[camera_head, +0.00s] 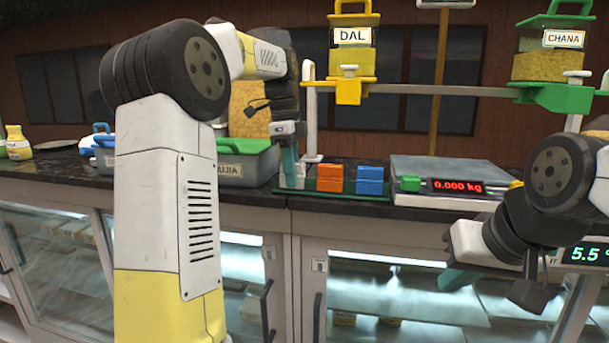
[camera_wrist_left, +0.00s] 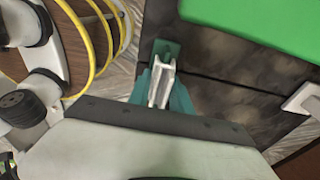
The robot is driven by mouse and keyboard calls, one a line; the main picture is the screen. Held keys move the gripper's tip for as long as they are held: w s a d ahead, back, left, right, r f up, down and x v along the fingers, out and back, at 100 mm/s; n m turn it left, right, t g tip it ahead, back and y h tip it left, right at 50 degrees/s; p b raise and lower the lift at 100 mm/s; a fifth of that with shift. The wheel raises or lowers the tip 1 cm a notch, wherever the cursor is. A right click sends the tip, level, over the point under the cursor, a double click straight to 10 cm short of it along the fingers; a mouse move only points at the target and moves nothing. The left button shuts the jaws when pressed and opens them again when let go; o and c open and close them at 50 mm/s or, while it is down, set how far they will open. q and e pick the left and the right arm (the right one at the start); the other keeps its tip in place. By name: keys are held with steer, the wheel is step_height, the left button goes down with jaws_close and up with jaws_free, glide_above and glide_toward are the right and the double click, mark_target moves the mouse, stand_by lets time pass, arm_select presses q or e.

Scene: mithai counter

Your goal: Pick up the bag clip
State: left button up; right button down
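My left gripper (camera_head: 288,165) points down at the counter's front edge, left of the coloured blocks. In the left wrist view its teal fingers (camera_wrist_left: 162,92) stand close on both sides of a narrow pale grey piece, which may be the bag clip (camera_wrist_left: 162,78). A small teal square lies just beyond that piece. I cannot tell whether the fingers press on the piece or only stand beside it. I cannot make out the clip clearly in the head view. My right gripper (camera_head: 462,276) hangs low at the right, before the glass cabinet; its opening is unclear.
A scale (camera_head: 445,172) stands further right. A grey tub (camera_head: 262,170) is on the left, behind my arm. Dal (camera_head: 354,62) and chana (camera_head: 548,66) dispensers hang above the counter.

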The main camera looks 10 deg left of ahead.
arm_select(q)
jaws_close()
